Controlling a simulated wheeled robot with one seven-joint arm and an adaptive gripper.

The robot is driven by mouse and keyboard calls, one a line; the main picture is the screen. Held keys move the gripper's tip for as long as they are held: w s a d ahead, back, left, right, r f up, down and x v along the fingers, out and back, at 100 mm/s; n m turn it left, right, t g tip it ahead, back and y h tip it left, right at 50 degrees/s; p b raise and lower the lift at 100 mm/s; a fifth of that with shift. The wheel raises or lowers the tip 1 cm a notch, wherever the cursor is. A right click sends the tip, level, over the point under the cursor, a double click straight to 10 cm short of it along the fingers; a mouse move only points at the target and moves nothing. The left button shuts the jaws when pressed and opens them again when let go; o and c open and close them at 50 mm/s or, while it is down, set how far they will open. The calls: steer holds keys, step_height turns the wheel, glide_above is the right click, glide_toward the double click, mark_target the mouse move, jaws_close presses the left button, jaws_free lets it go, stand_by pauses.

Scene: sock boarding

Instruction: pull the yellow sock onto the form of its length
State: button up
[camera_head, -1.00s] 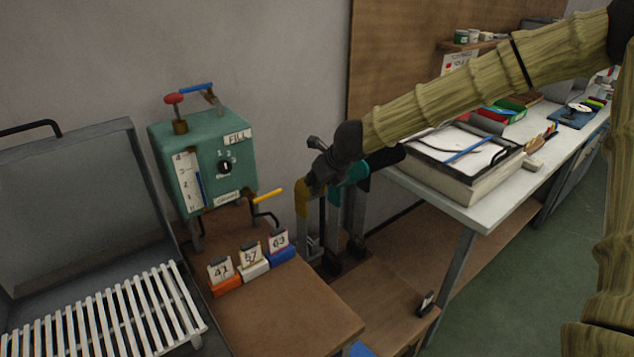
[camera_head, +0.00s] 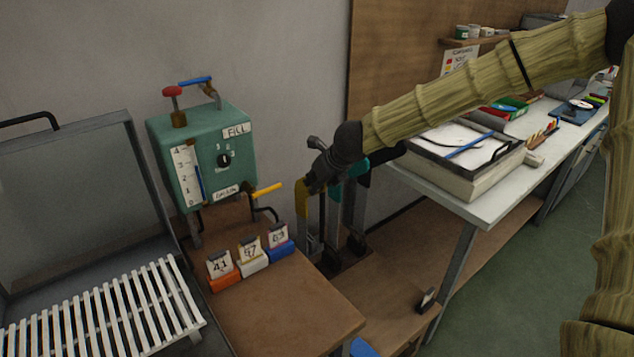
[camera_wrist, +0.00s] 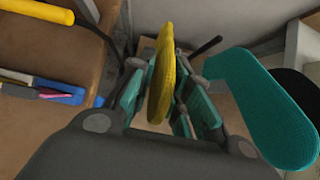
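The yellow sock (camera_head: 301,199) hangs at the left of my gripper (camera_head: 318,176) in the head view. In the wrist view the yellow sock (camera_wrist: 162,80) stands edge-on between the two teal finger pads of my gripper (camera_wrist: 165,105), which close on it from both sides. Grey upright posts (camera_head: 356,222) stand below and behind the gripper. A teal sock-shaped piece (camera_wrist: 265,105) is right of the gripper in the wrist view, with a black one (camera_wrist: 298,95) beyond it. My gripper hides the tops of the posts, and I cannot tell whether the yellow sock touches one.
A green machine (camera_head: 202,155) with a yellow lever (camera_head: 266,189) stands at the left. Several numbered cards on orange, white and blue blocks line the brown table (camera_head: 290,315). A white slatted rack (camera_head: 105,310) is far left. A white bench (camera_head: 480,208) with a tray is right.

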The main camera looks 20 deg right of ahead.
steer(key=shift+o, duration=1.2)
steer(key=shift+r, duration=0.1)
steer(key=v, duration=1.2)
